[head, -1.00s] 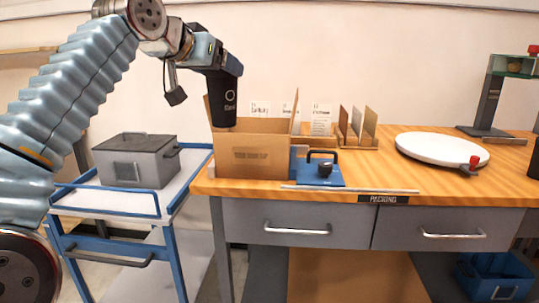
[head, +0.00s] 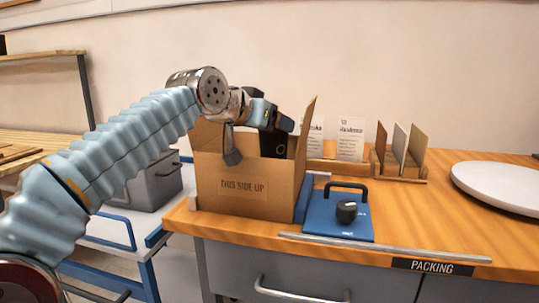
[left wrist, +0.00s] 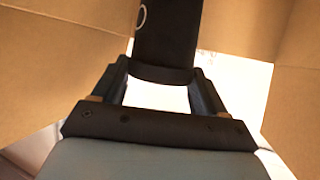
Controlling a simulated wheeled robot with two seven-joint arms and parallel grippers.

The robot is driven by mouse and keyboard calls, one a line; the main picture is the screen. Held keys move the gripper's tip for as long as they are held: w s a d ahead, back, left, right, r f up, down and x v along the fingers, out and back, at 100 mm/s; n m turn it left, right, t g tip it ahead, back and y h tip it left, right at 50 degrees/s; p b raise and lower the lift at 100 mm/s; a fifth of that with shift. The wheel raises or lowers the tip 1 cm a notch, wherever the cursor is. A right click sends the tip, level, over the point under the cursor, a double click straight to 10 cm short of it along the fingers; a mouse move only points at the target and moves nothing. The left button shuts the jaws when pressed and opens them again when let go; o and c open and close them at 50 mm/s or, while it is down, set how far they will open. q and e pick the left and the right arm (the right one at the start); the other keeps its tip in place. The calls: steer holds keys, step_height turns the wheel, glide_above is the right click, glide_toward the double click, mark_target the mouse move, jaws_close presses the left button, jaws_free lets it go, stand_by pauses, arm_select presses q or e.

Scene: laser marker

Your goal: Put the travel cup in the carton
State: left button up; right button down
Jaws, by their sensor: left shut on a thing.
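The travel cup is black (head: 273,145) and hangs partly inside the open carton (head: 245,187), near its back right part. The carton's walls hide the lower part of the cup. My left gripper (head: 284,124) is shut on the cup and reaches in over the carton's left side. In the left wrist view the black cup (left wrist: 165,40) sits between the two fingers (left wrist: 163,72), with cardboard walls on both sides. Whether the cup touches the carton's floor is hidden. My right gripper is not in view.
A blue plate with a handle and black knob (head: 338,213) lies right of the carton. Card holders (head: 400,160) and a white round disc (head: 500,186) stand farther right. A grey box (head: 155,184) sits on the blue cart at left.

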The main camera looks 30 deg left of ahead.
mark_target(265, 139)
arm_select(q)
step_height(265, 139, down, 4)
steer(key=shift+f+b, duration=0.1)
steer(key=shift+b, duration=0.35)
steer(key=o, duration=0.7)
steer(key=shift+f, duration=0.1)
steer(key=shift+s+r, duration=0.1)
steer(key=shift+r, duration=0.15)
steer(key=b+v, duration=0.1)
steer(key=v, duration=1)
steer(key=shift+s+r, duration=0.1)
steer(key=shift+s, duration=0.3)
